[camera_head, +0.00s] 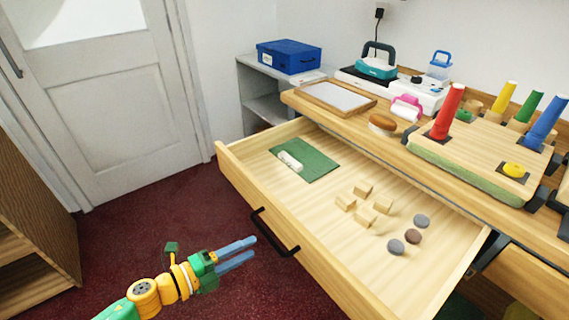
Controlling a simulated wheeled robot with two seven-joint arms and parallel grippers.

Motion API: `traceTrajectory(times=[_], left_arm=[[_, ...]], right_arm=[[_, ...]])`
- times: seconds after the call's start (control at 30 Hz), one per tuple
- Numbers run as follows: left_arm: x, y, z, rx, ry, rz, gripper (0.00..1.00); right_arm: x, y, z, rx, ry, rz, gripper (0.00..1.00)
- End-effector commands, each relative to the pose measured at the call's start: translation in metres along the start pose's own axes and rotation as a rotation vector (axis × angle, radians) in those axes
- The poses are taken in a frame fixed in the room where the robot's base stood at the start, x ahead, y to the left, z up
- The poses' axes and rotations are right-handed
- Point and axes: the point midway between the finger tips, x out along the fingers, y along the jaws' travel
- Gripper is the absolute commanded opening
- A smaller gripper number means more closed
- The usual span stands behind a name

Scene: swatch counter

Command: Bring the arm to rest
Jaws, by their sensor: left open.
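My left gripper (238,255) is open and empty, with its two blue fingers apart. It hangs over the dark red floor, in front of the open drawer (330,238) and just left of the drawer's black handle (274,232). My left arm comes in from the bottom left, with green and yellow links. No right gripper shows in this view.
The drawer holds a green mat (316,166) with a white piece (290,161), several wooden blocks (363,190) and grey stones (396,247). Above it, the counter carries coloured cones (447,112). A wooden cabinet (35,220) stands left; open floor lies between.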

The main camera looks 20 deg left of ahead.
Motion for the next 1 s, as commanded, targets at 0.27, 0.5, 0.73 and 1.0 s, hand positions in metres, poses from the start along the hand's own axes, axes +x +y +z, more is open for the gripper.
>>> traceTrajectory(times=[0.27,0.5,0.73,1.0], left_arm=[[-0.077,0.183,0.026,-0.930,-0.705,0.280,0.46],[-0.168,0.300,-0.125,-1.510,-1.168,0.636,0.46],[-0.191,0.316,-0.179,-1.631,-1.283,0.752,0.46],[-0.191,0.316,-0.178,-1.628,-1.281,0.750,0.46]], right_arm=[[-0.056,0.001,-0.005,0.000,0.000,0.000,0.50],[-0.080,0.001,-0.007,0.001,0.000,-0.001,0.50],[-0.082,0.001,-0.007,0.001,0.000,-0.001,0.50],[-0.082,0.001,-0.007,0.001,0.000,-0.001,0.50]])
